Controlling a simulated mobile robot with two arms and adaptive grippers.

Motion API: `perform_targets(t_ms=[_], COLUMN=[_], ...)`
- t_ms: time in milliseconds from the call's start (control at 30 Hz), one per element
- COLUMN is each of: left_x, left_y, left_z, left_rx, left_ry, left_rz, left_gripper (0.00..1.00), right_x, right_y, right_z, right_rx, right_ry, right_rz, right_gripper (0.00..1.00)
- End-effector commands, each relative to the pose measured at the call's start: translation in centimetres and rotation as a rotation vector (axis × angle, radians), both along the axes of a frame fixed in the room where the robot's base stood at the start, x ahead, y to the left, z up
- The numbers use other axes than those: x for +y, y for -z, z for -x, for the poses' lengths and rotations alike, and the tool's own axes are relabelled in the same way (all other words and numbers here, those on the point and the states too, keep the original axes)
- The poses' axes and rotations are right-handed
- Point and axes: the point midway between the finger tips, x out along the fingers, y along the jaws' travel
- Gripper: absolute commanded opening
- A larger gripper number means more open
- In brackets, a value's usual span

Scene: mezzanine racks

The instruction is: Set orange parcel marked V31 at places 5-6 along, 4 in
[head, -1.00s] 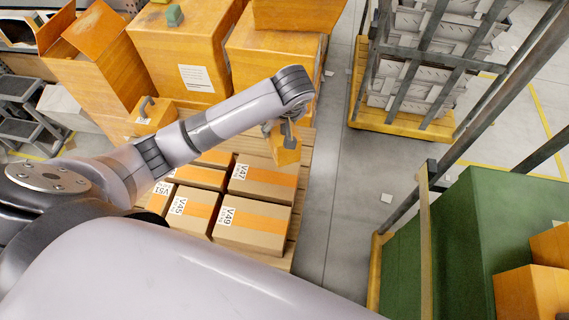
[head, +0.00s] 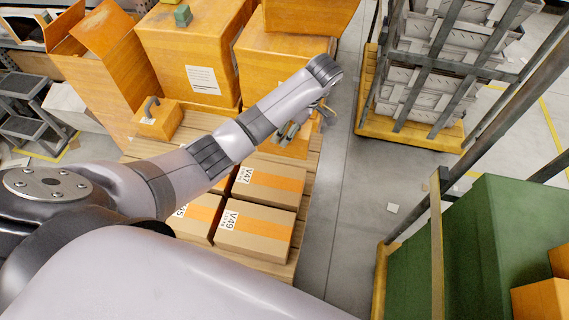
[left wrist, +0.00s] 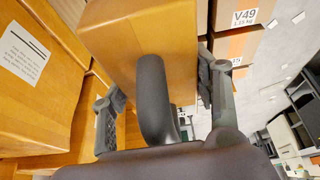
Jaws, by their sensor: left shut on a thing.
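My left gripper (head: 308,122) is shut on an orange parcel (head: 292,145), which hangs at the far right part of the wooden pallet (head: 307,190). In the left wrist view the parcel (left wrist: 140,38) fills the top middle, with its dark curved handle (left wrist: 155,100) between the fingers of my gripper (left wrist: 162,100). No V31 mark shows on the sides in view. Cartons V47 (head: 272,188) and V49 (head: 255,232) stand on the pallet nearer to me, with another labelled carton (head: 200,215) at their left, partly behind my arm. Whether the parcel touches the pallet, I cannot tell. My right gripper is not in view.
A caged rack of grey crates (head: 430,75) stands at the back right. A green block (head: 500,250) and a post are at the right. Grey floor (head: 345,200) lies between.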

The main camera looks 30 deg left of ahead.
Motion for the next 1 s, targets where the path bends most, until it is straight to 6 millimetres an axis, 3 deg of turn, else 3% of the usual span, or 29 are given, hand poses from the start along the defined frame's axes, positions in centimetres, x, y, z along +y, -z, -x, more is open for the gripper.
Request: perform_targets(t_ms=[33,100,400,567,833,1000], left_x=[0.0,0.0,0.0,0.0,0.0,0.0], left_y=[1.7,3.4,9.1,10.2,13.8,14.3], left_z=[0.0,0.0,0.0,-0.1,-0.1,-0.1], left_rx=[0.0,0.0,-0.001,-0.003,-0.001,-0.004], left_ry=[0.0,0.0,0.002,0.002,0.002,0.002], left_rz=[-0.001,-0.001,-0.001,0.0,0.0,0.0], left_gripper=[0.06,0.06,0.06,0.06,0.06,0.06], right_x=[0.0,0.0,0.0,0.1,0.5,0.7], right_y=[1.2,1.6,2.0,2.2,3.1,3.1], right_z=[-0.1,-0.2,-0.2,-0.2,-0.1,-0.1], right_rx=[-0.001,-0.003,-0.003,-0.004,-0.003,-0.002], right_ry=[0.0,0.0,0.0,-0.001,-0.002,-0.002], right_rz=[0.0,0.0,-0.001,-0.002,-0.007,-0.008], right_gripper=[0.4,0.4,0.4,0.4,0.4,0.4])
